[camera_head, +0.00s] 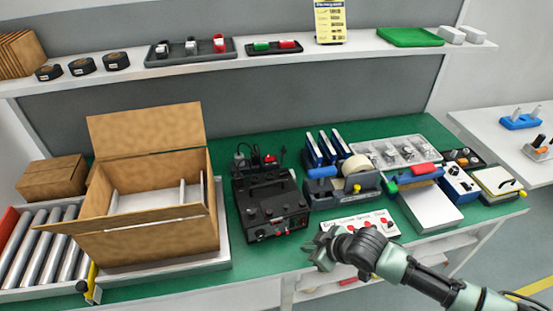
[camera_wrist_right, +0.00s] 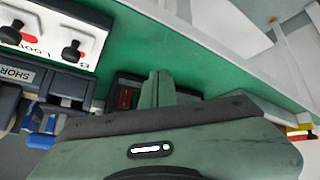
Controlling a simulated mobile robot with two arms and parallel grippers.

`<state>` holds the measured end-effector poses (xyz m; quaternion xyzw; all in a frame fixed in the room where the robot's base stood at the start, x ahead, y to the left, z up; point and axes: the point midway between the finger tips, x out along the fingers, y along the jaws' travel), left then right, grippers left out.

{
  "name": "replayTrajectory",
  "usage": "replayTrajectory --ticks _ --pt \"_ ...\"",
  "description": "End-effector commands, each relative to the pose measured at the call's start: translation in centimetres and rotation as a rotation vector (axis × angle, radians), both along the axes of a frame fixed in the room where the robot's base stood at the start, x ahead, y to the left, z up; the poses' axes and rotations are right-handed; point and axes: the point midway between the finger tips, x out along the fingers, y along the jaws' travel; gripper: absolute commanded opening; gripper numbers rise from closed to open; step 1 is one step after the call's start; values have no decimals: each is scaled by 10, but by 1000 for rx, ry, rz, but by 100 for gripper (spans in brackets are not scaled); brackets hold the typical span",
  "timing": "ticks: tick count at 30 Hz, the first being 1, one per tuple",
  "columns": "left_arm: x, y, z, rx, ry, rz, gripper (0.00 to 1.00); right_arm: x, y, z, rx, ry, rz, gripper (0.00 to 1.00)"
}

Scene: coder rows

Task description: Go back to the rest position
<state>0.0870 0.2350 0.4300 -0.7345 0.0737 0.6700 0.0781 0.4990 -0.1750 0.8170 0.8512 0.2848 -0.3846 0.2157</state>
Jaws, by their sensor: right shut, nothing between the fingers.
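My right gripper (camera_head: 325,250) is shut and empty. In the head view it is at the front edge of the green workbench (camera_head: 285,258), just below the white switch panel (camera_head: 385,228). In the right wrist view its closed fingers (camera_wrist_right: 158,88) point toward the green bench top, with the white panel (camera_wrist_right: 62,35) at upper left. My left gripper is in neither view.
An open cardboard box (camera_head: 150,240) stands on the bench at left, beside a roller conveyor (camera_head: 30,255). A black device (camera_head: 265,205) and a tape dispenser (camera_head: 345,190) stand behind my gripper. A shelf (camera_head: 355,45) runs above. Open floor lies at right.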

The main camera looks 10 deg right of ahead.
Motion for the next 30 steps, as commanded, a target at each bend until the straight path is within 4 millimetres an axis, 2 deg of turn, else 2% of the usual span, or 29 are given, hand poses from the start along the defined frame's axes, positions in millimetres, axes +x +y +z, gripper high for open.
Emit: replayTrajectory --ticks 5,8,10,13,20,30 --pt "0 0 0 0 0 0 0 -7 9 0 10 9 1 0" --pt "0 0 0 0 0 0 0 -30 31 2 30 33 -5 0" --pt "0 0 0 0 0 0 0 -55 47 6 47 63 -32 0" --pt "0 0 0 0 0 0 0 -89 53 16 55 109 -110 0" --pt "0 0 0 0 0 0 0 -143 27 27 28 208 -300 0" --pt "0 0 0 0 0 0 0 -219 -25 36 -38 361 -554 0"
